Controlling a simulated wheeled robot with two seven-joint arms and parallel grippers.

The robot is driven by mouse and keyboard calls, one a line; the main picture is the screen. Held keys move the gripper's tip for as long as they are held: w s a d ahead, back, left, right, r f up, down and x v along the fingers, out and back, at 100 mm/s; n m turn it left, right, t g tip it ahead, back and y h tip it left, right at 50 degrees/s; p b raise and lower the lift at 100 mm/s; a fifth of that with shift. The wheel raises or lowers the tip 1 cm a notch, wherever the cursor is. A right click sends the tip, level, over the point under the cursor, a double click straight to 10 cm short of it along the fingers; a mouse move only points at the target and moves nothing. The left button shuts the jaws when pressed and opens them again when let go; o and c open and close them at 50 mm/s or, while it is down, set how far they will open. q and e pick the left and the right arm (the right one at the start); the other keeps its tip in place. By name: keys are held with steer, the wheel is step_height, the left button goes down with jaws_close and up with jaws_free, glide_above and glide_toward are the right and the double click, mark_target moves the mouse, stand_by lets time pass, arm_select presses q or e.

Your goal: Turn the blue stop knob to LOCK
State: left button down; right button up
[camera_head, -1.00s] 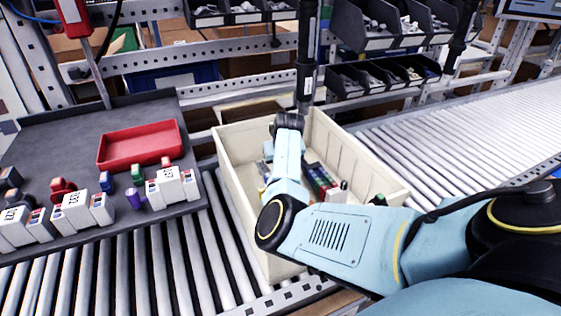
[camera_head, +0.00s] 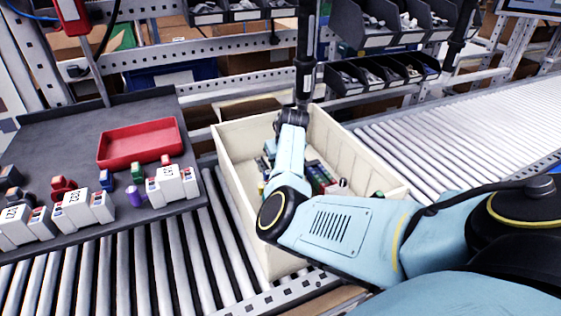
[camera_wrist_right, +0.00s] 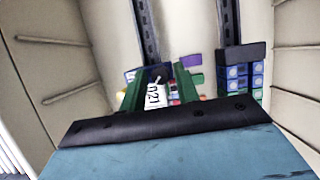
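No knob that I can identify as the stop knob shows, and no LOCK marking is readable. A small blue knob-like part (camera_head: 106,180) sits among white numbered units on the dark tray at left. My right fingers are hidden in the head view. In the right wrist view a white labelled box (camera_wrist_right: 156,101) lies between two green parts inside the crate; whether any of these are held is unclear. My left gripper is not in view.
A red bin (camera_head: 140,142) stands on the dark tray (camera_head: 60,135). Dark blocks with blue faces (camera_wrist_right: 240,75) lie in the crate. Parts bins (camera_head: 385,75) hang on the rack behind. The roller conveyor (camera_head: 460,130) at right is clear.

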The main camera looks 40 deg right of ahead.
steer(key=shift+o, duration=0.8)
steer(key=v, duration=0.7)
steer(key=shift+r+p, duration=0.25)
steer(key=shift+p, duration=0.2)
steer(key=shift+s, duration=0.15)
